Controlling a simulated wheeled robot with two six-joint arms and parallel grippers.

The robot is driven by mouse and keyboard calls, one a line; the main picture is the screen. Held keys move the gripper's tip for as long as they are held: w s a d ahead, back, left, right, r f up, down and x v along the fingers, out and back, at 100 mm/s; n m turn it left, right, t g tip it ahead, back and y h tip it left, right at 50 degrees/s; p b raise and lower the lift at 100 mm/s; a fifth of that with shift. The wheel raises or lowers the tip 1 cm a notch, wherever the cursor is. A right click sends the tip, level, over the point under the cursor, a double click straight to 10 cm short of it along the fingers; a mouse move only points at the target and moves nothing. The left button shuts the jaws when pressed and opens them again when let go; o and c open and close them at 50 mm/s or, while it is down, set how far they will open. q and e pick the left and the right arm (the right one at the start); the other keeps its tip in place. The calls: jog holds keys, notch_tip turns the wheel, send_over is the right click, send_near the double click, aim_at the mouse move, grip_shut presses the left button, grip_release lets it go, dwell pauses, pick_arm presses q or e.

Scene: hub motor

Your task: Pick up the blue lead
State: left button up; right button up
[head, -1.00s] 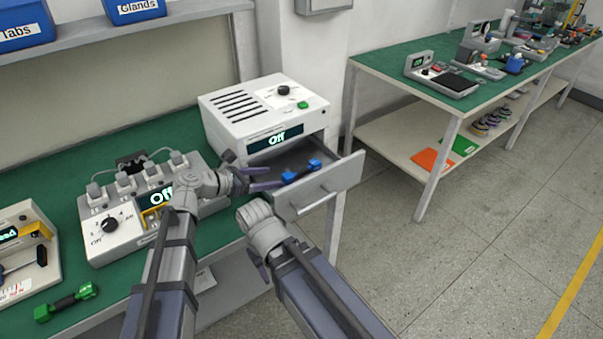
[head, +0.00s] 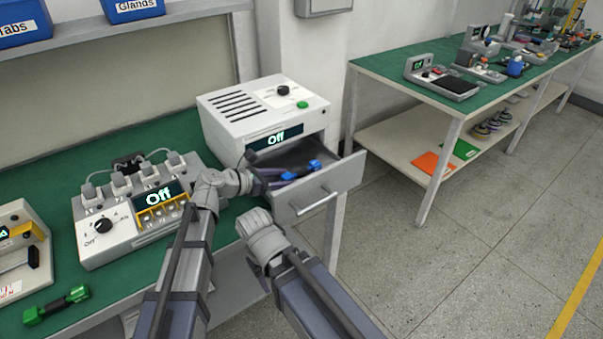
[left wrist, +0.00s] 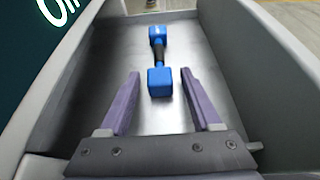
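The blue lead (head: 313,166) has blue ends and a dark middle, and lies in the open drawer (head: 338,178) of the white box (head: 240,120). In the left wrist view the lead (left wrist: 159,80) lies lengthwise on the drawer's metal floor (left wrist: 205,75), with its nearer blue end roughly between my fingertips. My left gripper (left wrist: 155,80) is open, one finger on each side of that end, with clear gaps and no visible contact. In the head view my left gripper (head: 270,168) reaches into the drawer and partly covers the lead. My right arm is below the drawer, its fingers mostly hidden.
The drawer walls stand close around my left gripper. A grey unit with a dial and several plugs (head: 110,245) sits left on the green bench. A green-ended lead (head: 57,304) lies at the front left. Another bench (head: 385,62) stands at the right.

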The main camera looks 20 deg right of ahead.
pick_arm(q)
grip_shut()
dwell(0.3)
dwell(0.3)
notch_tip(320, 180, up, 10)
jog(key=p, duration=1)
